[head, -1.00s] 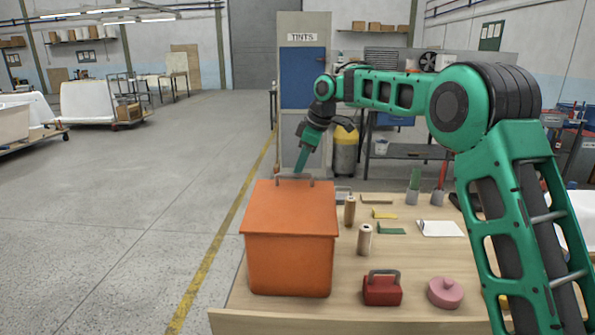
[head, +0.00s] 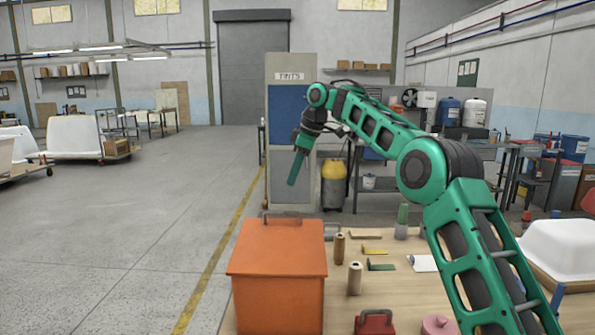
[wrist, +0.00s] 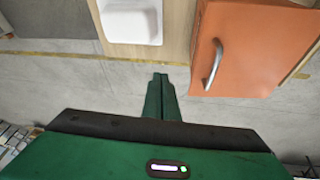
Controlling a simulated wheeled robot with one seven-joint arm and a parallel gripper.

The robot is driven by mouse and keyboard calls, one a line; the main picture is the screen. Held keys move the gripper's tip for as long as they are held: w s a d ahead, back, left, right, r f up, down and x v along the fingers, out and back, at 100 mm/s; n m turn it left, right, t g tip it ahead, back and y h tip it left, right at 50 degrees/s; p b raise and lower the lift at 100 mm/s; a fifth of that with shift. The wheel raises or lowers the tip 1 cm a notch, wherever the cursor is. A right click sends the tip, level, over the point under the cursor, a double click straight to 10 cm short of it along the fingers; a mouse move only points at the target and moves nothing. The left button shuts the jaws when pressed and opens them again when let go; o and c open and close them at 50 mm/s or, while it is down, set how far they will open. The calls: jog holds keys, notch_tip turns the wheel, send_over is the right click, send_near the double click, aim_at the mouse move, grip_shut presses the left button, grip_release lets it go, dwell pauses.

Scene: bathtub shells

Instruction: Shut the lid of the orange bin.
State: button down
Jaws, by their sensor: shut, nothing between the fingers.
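The orange bin (head: 278,303) stands at the left end of the wooden table. Its orange lid (head: 276,248) lies flat across the top, with no gap visible along the front edge. A grey handle (head: 281,217) sits at the lid's far edge; in the wrist view the handle (wrist: 213,64) shows on the orange lid (wrist: 245,50). My gripper (head: 292,183) is shut and empty, pointing down above and beyond the lid's far edge, apart from it. In the wrist view my gripper's fingers (wrist: 160,78) are together, beside the bin and over the floor.
Right of the bin stand two brown cylinders (head: 354,278), with small yellow and green pieces (head: 381,267) beyond. A red case (head: 374,322) and pink lidded pot (head: 438,325) are near the front. Open floor lies left of the table.

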jog(key=shift+w+d+r, duration=0.4)
jog(key=shift+w+r, duration=0.2)
jog(key=shift+w, duration=0.15)
jog(key=shift+w+d+r, duration=0.35)
jog(key=shift+w+r, duration=0.2)
jog(key=shift+w, duration=0.15)
